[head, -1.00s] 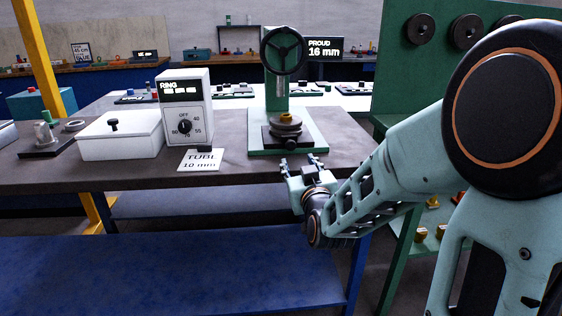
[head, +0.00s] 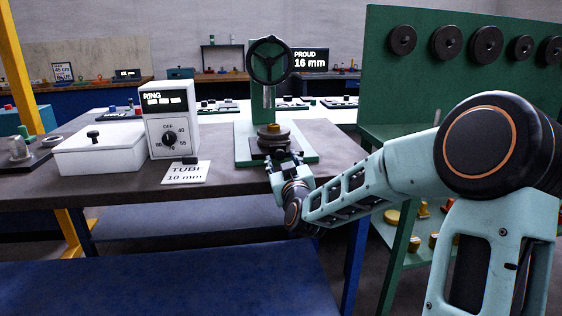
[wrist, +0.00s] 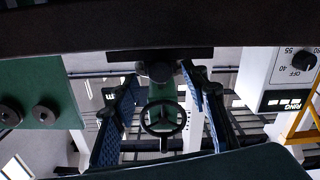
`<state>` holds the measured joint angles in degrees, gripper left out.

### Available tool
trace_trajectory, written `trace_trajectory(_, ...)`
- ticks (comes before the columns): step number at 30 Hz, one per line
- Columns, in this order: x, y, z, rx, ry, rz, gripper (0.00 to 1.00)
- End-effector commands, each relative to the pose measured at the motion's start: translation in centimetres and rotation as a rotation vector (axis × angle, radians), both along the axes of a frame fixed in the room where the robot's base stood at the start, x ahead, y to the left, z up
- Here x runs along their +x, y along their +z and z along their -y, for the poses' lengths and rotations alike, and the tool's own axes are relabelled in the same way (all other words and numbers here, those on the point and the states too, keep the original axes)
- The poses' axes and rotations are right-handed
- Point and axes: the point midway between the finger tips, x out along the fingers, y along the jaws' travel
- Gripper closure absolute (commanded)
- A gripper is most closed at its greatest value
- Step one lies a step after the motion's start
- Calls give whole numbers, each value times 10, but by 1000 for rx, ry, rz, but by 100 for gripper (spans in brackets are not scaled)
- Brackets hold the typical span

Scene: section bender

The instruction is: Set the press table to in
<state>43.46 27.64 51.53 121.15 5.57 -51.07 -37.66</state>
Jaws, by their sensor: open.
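The press is a green stand (head: 254,105) with a black handwheel (head: 270,60) on top. Its press table (head: 262,152) is a dark block low at the front, with a brass-coloured round piece (head: 273,133) above it. My gripper (head: 286,160) is at the front edge of the press table, fingers towards it, and hides the table's front knob in the head view. In the wrist view, which is upside down, my open gripper (wrist: 168,105) has its fingers spread to either side of a dark round knob (wrist: 160,71). I cannot tell whether they touch it.
The white RING control box (head: 170,125) stands left of the press, with a TUBE 10 mm card (head: 186,172) before it. A white lidded box (head: 98,152) is further left. A display (head: 308,60) behind reads PROUD 16 mm. A green panel with discs (head: 445,43) stands right.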

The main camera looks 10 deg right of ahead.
Motion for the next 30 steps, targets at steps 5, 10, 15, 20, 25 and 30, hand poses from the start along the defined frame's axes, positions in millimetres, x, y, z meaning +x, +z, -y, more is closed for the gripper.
trace_trajectory(5, 13, 0, 0, 1, 0, 0, 59)
trace_trajectory(10, 16, 0, 0, 0, 0, -1, 59)
trace_trajectory(15, 16, 0, 0, 0, 0, 0, 59)
trace_trajectory(20, 16, 0, 0, 0, 0, 0, 76)
trace_trajectory(25, 16, 0, 0, 0, 0, 0, 95)
trace_trajectory(30, 16, 0, 0, 0, 0, 0, 100)
